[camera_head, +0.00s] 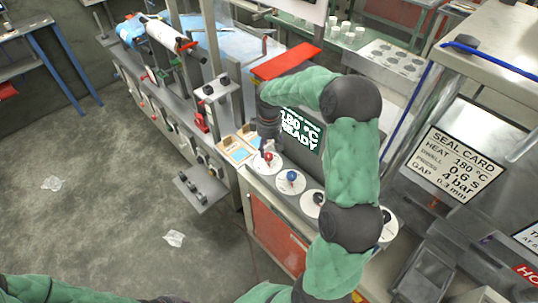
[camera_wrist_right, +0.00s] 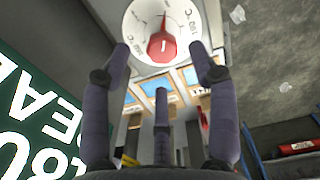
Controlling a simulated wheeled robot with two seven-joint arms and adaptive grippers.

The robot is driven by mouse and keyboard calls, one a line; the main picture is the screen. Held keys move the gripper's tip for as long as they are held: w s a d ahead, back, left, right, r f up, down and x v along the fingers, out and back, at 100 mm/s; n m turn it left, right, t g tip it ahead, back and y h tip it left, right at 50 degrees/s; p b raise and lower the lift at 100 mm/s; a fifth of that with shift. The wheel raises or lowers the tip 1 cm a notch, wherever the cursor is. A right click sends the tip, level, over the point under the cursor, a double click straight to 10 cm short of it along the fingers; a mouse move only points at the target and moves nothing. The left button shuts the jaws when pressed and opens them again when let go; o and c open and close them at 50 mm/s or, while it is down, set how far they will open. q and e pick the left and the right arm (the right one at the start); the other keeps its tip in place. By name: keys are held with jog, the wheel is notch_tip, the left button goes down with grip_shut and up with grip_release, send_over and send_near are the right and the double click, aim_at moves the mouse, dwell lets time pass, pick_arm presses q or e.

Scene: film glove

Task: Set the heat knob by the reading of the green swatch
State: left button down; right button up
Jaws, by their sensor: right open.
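The red knob (camera_head: 268,156) sits on a white dial at the left end of a row of dials. In the wrist view the open fingertips (camera_wrist_right: 163,58) stand around the dial's lower edge. Swatch cards (camera_head: 238,150) with blue faces lie beside the dial; I cannot make out a green swatch. My left gripper is out of view.
A screen (camera_head: 300,130) reads 180 °C READY. A seal card (camera_head: 458,163) reads heat 180 °C, dwell 0.6 s, 4 bar, gap 0.3 mm. A blue knob (camera_head: 291,177) and other dials stand close to the right. Floor is open at left.

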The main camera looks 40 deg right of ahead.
aim_at(269, 155)
jog(key=shift+f+b, duration=0.3)
jog(key=shift+f, duration=1.85)
jog(key=c, duration=1.1)
